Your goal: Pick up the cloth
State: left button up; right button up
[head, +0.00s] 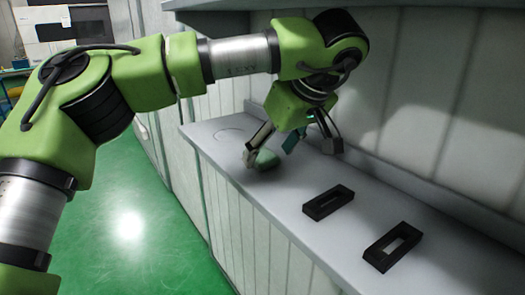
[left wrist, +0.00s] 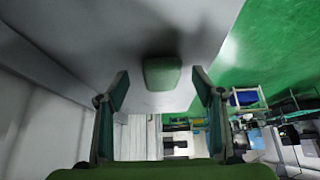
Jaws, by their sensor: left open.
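The cloth (head: 266,159) is a small folded green pad lying on the grey counter. It also shows in the left wrist view (left wrist: 162,73), centred just beyond the gap between my fingertips. My left gripper (head: 292,146) reaches down over the counter with its fingers spread on either side and nothing between them. In the left wrist view my left gripper (left wrist: 160,84) is open, with one finger at each side of the cloth. In the head view a finger partly hides the cloth. My right gripper is not in view.
Two black rectangular frames, a nearer one (head: 389,258) and a farther one (head: 315,213), lie on the grey counter (head: 290,185) to the right of the cloth. A panelled wall stands behind, with a shelf (head: 250,4) above. Green floor lies in front.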

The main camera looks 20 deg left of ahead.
pick_arm(q)
jog(key=shift+w+a+f+p, duration=0.15)
jog(key=shift+w+a+p, duration=0.1)
jog(key=shift+a, duration=0.25)
jog(key=shift+w+a+f+p, duration=0.1)
jog(key=shift+w+a+p, duration=0.15)
jog(key=shift+a, duration=0.25)
jog(key=shift+w+a+f, duration=0.1)
jog(key=shift+f, duration=0.1)
jog(key=shift+d, duration=0.2)
